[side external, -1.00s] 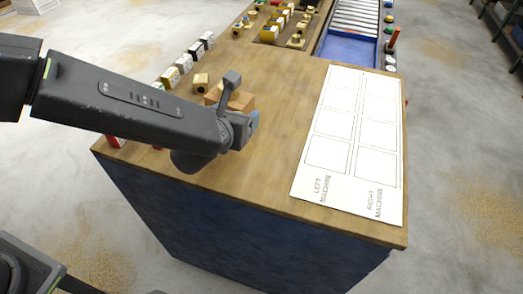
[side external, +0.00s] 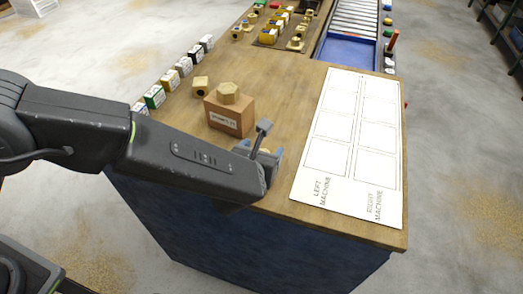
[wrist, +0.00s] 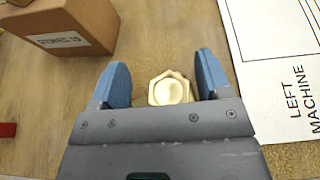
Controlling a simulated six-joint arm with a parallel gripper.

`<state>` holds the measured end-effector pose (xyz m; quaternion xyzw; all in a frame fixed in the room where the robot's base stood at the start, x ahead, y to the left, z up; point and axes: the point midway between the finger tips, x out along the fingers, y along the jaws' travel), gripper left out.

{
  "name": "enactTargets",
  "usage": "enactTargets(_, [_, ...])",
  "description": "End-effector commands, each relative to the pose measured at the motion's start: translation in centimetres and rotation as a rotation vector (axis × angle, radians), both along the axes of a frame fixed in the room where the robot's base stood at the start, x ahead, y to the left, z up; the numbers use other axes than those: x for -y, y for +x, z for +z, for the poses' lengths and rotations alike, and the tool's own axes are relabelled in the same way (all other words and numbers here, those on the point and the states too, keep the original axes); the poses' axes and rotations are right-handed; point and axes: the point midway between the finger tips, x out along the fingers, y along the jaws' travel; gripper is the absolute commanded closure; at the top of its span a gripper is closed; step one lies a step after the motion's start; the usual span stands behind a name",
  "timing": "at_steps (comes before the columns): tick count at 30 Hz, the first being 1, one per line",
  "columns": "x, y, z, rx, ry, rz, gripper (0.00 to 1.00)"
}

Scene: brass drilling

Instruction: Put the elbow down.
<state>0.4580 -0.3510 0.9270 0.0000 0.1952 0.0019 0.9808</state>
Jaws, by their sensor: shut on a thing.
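My gripper (side external: 262,154) is low over the near part of the wooden table, left of the white sheet. In the wrist view its two blue fingers (wrist: 161,66) stand either side of a brass piece with a hexagonal end, the elbow (wrist: 170,89), and the gripper is shut on it. The elbow's lower part is hidden by the gripper, and I cannot tell whether it touches the table. In the side view the elbow is mostly hidden behind the arm and fingers.
Another brass piece (side external: 201,86) is further back. The white sheet (side external: 352,140) with empty outlined squares lies at right. Small boxes (side external: 170,78) line the left edge.

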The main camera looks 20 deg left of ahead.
Motion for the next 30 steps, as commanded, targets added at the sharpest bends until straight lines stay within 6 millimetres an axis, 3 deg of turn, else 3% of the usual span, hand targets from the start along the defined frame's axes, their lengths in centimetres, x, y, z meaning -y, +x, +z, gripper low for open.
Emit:
enactTargets(5, [0.0, 0.1, -0.1, 0.003, -0.001, -0.001, 0.72])
enactTargets(6, [0.0, 0.0, -0.3, 0.000, 0.001, 0.000, 0.28])
enactTargets(14, [0.0, 0.0, -0.3, 0.000, 0.000, 0.000, 0.04])
enactTargets(23, [0.0, 0.0, 0.1, 0.000, -0.001, 0.000, 0.04])
enactTargets(30, [0.1, -3.4, 1.6, 0.000, -0.002, -0.004, 0.04])
